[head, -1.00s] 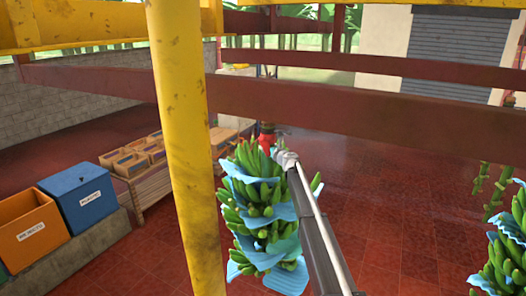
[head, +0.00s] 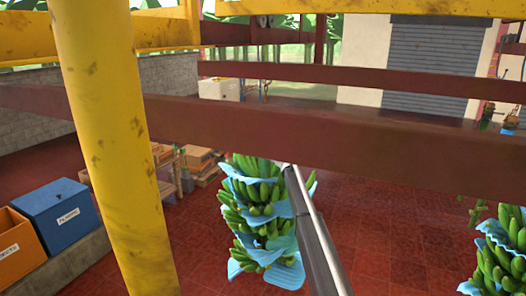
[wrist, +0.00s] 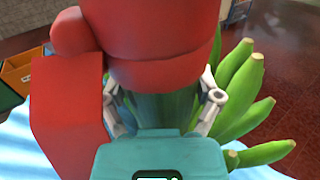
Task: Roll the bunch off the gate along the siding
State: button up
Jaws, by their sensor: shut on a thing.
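The bunch (head: 258,212), green bananas with blue sheets between its layers, hangs upright in the middle of the head view. Its top is hidden behind a dark red beam. In the wrist view its green stem (wrist: 165,112) runs below a red rounded piece (wrist: 160,45), with bananas (wrist: 240,85) to the right. My gripper (wrist: 165,103) is shut around the stem, one finger on each side. In the head view the beam hides my gripper. I cannot tell which part is the gate or the siding.
A yellow post (head: 112,140) stands close at left, and the dark red beam (head: 300,135) crosses in front. A second bunch (head: 500,250) hangs at right. Blue (head: 58,212) and orange (head: 20,250) bins stand left. Red tiled floor lies clear between the bunches.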

jog(key=shift+d, duration=0.1)
jog(key=o, duration=1)
jog(key=shift+o, duration=0.5)
jog(key=shift+w+f, duration=0.1)
jog(key=shift+w, duration=0.05)
send_over(279, 172)
jog(key=shift+w, duration=0.15)
